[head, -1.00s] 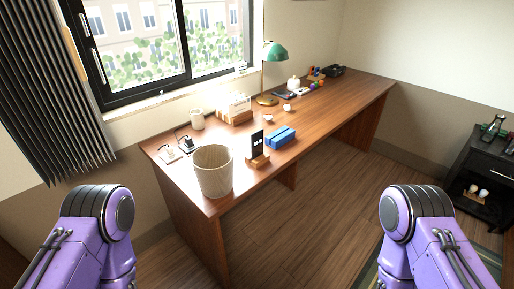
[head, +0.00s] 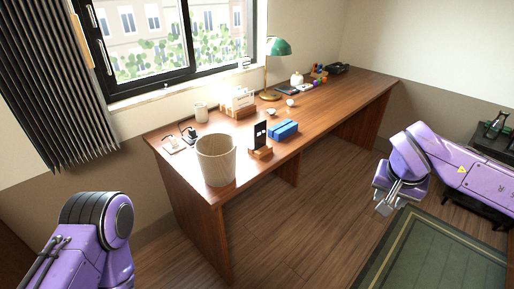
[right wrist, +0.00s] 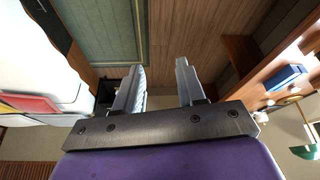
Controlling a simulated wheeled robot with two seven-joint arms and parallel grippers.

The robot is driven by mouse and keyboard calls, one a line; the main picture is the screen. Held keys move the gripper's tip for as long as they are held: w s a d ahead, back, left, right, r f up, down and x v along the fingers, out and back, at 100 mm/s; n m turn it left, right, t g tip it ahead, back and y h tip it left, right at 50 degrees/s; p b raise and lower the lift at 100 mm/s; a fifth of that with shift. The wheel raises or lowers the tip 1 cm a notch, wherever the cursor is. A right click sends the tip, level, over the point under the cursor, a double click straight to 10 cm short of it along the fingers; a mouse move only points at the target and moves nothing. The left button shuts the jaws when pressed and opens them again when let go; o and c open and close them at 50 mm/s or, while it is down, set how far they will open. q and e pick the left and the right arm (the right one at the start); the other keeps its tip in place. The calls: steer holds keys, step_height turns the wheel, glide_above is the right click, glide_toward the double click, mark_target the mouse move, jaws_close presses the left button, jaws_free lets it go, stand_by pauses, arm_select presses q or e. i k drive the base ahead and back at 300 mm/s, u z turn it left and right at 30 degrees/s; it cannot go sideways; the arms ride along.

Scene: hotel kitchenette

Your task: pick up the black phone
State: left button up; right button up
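The black phone (head: 260,134) stands upright, tilted slightly back, in a small wooden stand (head: 261,153) near the front edge of the desk. White marks show on its screen. My right gripper (head: 388,200) is raised above the floor, right of the desk and well apart from the phone. In the right wrist view, the fingers of my right gripper (right wrist: 158,85) are apart with nothing between them. The phone cannot be made out in that view. Of my left arm only an upper part shows at lower left; its gripper is out of sight.
A tall bin (head: 216,162) stands left of the phone on the desk (head: 328,108), and a blue box (head: 283,130) is close on its right. A green lamp (head: 279,47), a letter holder (head: 239,103) and cups are behind. Open floor lies in front.

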mark_target(259, 128)
steer(key=k, duration=0.35)
steer(key=u, duration=1.1)
steer(key=i, duration=2.55)
steer(key=z, duration=1.6)
